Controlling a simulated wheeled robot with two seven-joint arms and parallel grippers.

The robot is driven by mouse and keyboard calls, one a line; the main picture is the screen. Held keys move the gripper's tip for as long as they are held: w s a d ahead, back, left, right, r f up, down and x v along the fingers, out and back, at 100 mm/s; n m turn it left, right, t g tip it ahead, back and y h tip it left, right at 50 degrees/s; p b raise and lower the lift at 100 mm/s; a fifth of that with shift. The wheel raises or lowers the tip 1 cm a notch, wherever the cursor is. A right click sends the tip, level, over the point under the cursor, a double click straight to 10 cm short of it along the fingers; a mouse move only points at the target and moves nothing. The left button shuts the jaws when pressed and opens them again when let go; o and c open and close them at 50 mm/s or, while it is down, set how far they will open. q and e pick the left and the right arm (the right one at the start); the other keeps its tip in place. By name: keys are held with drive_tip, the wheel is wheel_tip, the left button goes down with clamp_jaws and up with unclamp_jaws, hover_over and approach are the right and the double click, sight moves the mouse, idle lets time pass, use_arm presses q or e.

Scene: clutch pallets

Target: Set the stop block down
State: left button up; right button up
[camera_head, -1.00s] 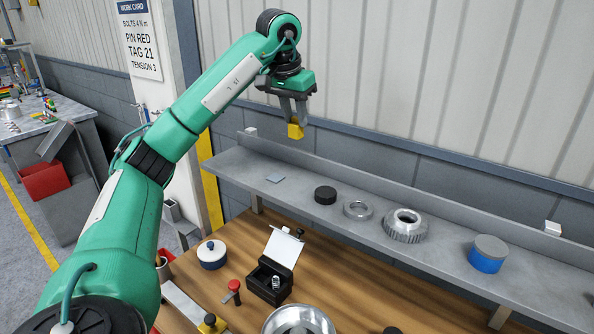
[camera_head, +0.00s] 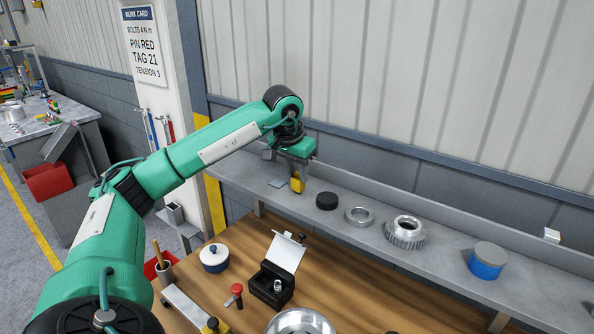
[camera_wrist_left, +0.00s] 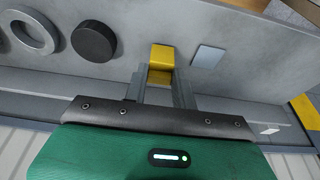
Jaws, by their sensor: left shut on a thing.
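The stop block (camera_head: 297,185) is a small yellow block held between the fingers of my left gripper (camera_head: 296,177). In the head view it is low over the left part of the grey shelf (camera_head: 346,231); I cannot tell whether it touches the shelf. In the left wrist view the block (camera_wrist_left: 162,56) shows between the fingertips of the gripper (camera_wrist_left: 161,77), with a black disc (camera_wrist_left: 94,41) on one side and a flat grey-blue square (camera_wrist_left: 207,56) on the other. My right gripper is not in view.
The shelf also bears the black disc (camera_head: 327,200), a metal ring (camera_head: 359,215), a gear (camera_head: 405,233) and a blue-sided cylinder (camera_head: 487,262). A wall stands behind.

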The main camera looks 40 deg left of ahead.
use_arm(q)
drive_tip(key=shift+f, duration=0.3)
drive_tip(key=shift+f, duration=0.1)
drive_tip(key=o, duration=1)
drive_tip(key=b+v, duration=0.2)
drive_tip(key=v, duration=1)
